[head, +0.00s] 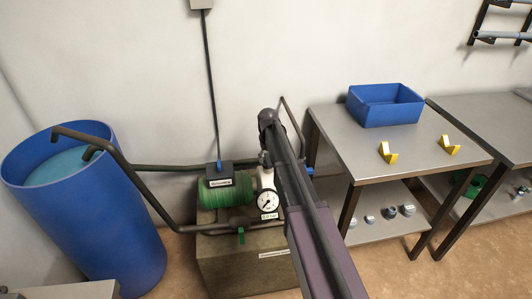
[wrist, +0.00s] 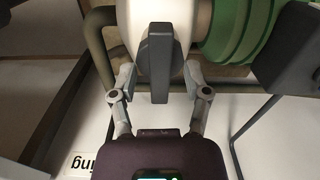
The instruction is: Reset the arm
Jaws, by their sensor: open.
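My gripper (wrist: 158,78) shows in the wrist view with its two fingers apart, one on each side of a dark grey bar-shaped part (wrist: 158,50). That part stands in front of a rounded white body (wrist: 191,25). I cannot tell whether the fingers touch either one; nothing is clearly clamped. In the head view my arm (head: 300,200) reaches out to the pump area and hides most of the gripper. Beside it are a white body (head: 266,178) and a round gauge (head: 268,202) labelled 0.0 bar.
A green pump (head: 220,190) sits left of the gauge on a plinth (head: 240,265). Dark pipes (head: 150,190) run to a blue water barrel (head: 100,225). At right, a metal table (head: 350,155) holds a blue bin (head: 385,105) and two yellow brackets (head: 387,153); fittings lie on its lower shelf.

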